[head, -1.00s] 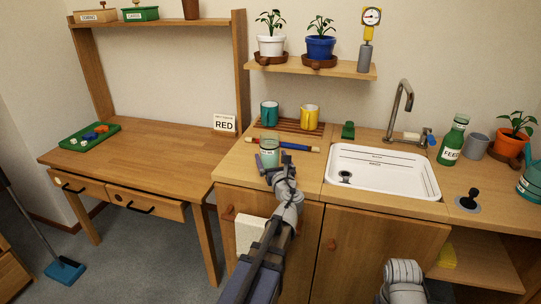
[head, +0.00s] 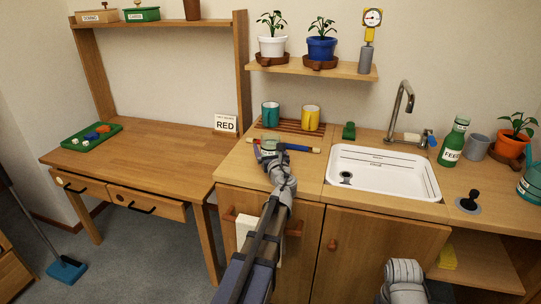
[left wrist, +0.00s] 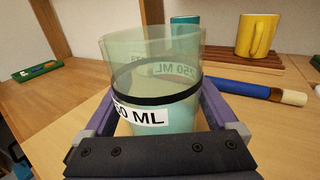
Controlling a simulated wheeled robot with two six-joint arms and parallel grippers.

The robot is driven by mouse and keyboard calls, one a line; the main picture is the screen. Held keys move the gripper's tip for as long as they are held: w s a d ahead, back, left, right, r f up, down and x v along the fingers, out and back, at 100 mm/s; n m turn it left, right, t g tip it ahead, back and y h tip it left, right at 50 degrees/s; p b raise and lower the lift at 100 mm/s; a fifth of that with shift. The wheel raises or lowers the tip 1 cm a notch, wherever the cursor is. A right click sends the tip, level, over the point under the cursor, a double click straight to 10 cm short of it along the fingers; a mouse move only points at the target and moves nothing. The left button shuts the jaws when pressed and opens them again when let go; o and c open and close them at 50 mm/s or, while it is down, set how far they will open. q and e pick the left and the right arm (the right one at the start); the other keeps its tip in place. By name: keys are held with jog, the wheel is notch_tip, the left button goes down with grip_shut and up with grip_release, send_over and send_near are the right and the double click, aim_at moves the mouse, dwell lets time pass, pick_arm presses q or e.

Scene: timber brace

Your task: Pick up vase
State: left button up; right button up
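The only vase-like thing near my gripper is a clear, pale green glass vessel (head: 268,147) with a black band. It stands upright on the counter left of the sink. In the left wrist view the vessel (left wrist: 155,85) fills the middle, and its white label reads "250 ML". My left gripper (head: 270,158) is at the vessel and partly hides it in the head view. In the left wrist view its fingers (left wrist: 160,112) are spread, one on each side of the vessel. Firm contact cannot be made out. My right gripper is out of view.
The sink (head: 384,172) is to the right. The desk (head: 140,160) at left is mostly clear.

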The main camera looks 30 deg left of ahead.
pick_arm(q)
grip_shut()
dwell(0.5)
notch_tip(320, 180, up, 10)
jog(key=p, duration=1)
